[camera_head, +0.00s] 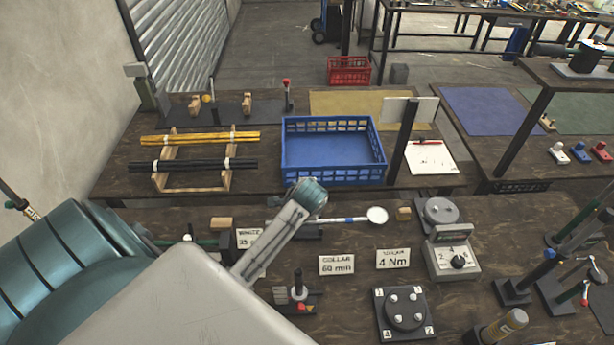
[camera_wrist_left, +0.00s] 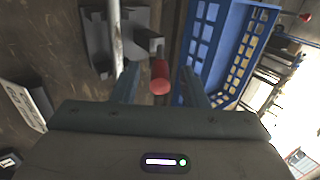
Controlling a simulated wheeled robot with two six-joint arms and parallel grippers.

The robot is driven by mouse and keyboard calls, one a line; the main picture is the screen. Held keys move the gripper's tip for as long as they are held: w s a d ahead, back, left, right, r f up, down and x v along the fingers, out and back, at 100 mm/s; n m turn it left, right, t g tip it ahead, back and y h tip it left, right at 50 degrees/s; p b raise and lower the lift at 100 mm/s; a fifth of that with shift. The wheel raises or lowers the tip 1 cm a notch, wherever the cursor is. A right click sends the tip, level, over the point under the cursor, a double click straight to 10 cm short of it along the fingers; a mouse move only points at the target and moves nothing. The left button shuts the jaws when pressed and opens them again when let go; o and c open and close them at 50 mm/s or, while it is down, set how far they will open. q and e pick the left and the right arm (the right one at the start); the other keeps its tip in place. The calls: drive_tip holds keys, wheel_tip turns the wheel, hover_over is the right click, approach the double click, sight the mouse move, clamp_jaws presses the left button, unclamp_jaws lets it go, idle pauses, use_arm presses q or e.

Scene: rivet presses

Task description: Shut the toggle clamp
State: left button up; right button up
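The toggle clamp's red handle grip (camera_wrist_left: 160,76) shows in the left wrist view. It lies between the two fingers of my left gripper (camera_wrist_left: 160,70), which is open with visible gaps on both sides. The clamp's grey metal body (camera_wrist_left: 101,42) sits just beyond the left finger, with a pale rod (camera_wrist_left: 115,30) running past it. In the head view my left arm covers most of the clamp. The rod (camera_head: 345,220), with a blue band and a round white end (camera_head: 377,215), extends to the right of it. My right gripper is not in view.
A blue crate (camera_head: 333,178) stands just behind the clamp. Cards reading COLLAR (camera_head: 337,265) and TORQUE (camera_head: 393,259) stand in front of it.

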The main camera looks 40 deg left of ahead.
use_arm(q)
drive_tip(key=b+v, duration=0.3)
drive_tip(key=v, duration=0.7)
drive_tip(key=shift+s+d+r, duration=0.2)
drive_tip(key=shift+r, duration=0.05)
